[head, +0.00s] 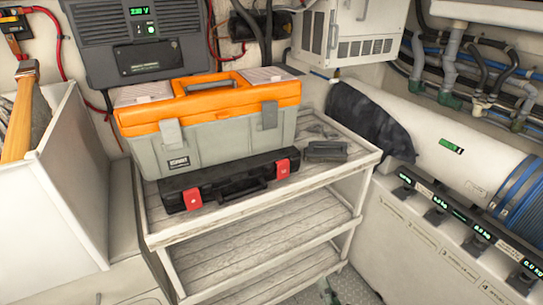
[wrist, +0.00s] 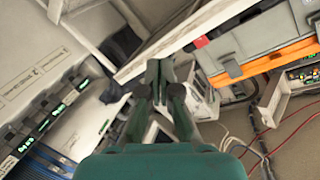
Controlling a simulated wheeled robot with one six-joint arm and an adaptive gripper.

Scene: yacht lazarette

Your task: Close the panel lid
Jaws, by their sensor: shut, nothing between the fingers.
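My gripper (wrist: 158,78) shows in the wrist view, its dark green fingers shut and empty. It is in front of the pale shelf edge as seen there, and I cannot tell if it touches it. At the right edge of the wrist view a white box (wrist: 272,97) shows small lit indicators and looks like an open panel; its lid cannot be made out clearly. In the head view a white vented cabinet (head: 345,48) hangs at the top, with a narrow upright plate at its left. I cannot tell whether either is the panel of the task. My gripper is outside the head view.
A grey toolbox with orange lid (head: 215,112) and a black case with red latches (head: 228,188) stand on the slatted shelf unit (head: 262,212). A white bin (head: 72,150) is at left. Pipes (head: 470,60) and a white cylinder (head: 440,150) fill the right. Red wires (wrist: 262,135) hang near the white box.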

